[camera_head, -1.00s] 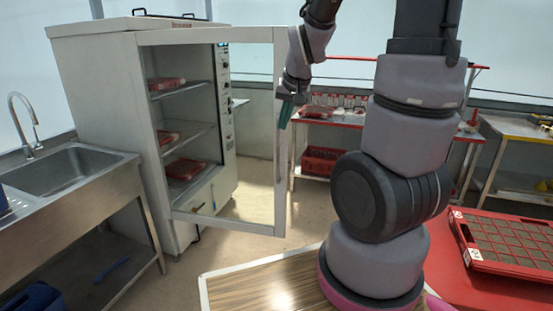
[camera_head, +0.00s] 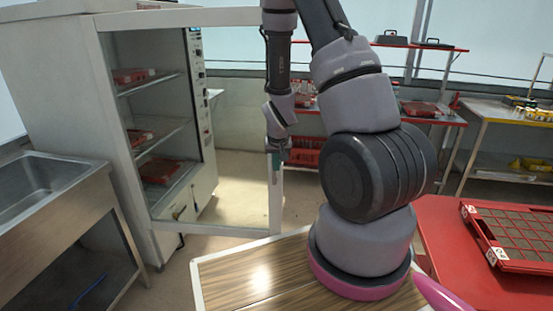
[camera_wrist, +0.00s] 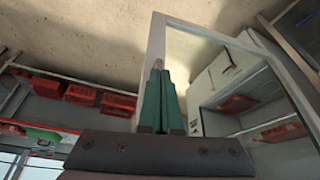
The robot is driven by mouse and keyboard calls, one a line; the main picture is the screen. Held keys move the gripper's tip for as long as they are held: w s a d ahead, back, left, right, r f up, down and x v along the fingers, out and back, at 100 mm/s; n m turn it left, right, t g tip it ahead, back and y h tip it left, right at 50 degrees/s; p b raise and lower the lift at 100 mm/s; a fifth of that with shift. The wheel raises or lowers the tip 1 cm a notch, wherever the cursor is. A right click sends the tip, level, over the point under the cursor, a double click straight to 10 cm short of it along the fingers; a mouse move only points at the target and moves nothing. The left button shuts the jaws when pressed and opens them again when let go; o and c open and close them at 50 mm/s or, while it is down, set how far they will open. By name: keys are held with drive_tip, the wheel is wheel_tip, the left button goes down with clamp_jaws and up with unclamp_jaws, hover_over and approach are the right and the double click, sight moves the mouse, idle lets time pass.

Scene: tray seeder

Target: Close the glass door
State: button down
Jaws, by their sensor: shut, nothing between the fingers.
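The glass door (camera_head: 276,208) of the pale cabinet (camera_head: 50,80) stands open, its framed pane swung out toward the right. Its free vertical edge also shows in the wrist view (camera_wrist: 156,38). My gripper (camera_head: 274,176) points down at that free edge, about halfway up or lower. Its green fingers are together and empty. In the wrist view the fingertips (camera_wrist: 158,66) overlap the door's frame; I cannot tell whether they touch it. My gripper and forearm hide part of the door's right post.
Red packs (camera_head: 160,170) lie on the cabinet's shelves. A steel sink bench (camera_head: 50,200) stands at left. A wood-topped surface (camera_head: 250,280) is below my arm, and a red table with a seed tray (camera_head: 490,255) is at right. Floor shows behind the door.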

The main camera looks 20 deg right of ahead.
drive_tip(key=w+d+f, duration=0.1)
drive_tip(key=w+f, duration=0.3)
drive_tip(key=w, duration=0.1)
drive_tip(key=shift+w+d+f, duration=0.2)
drive_tip(key=shift+d, duration=0.1)
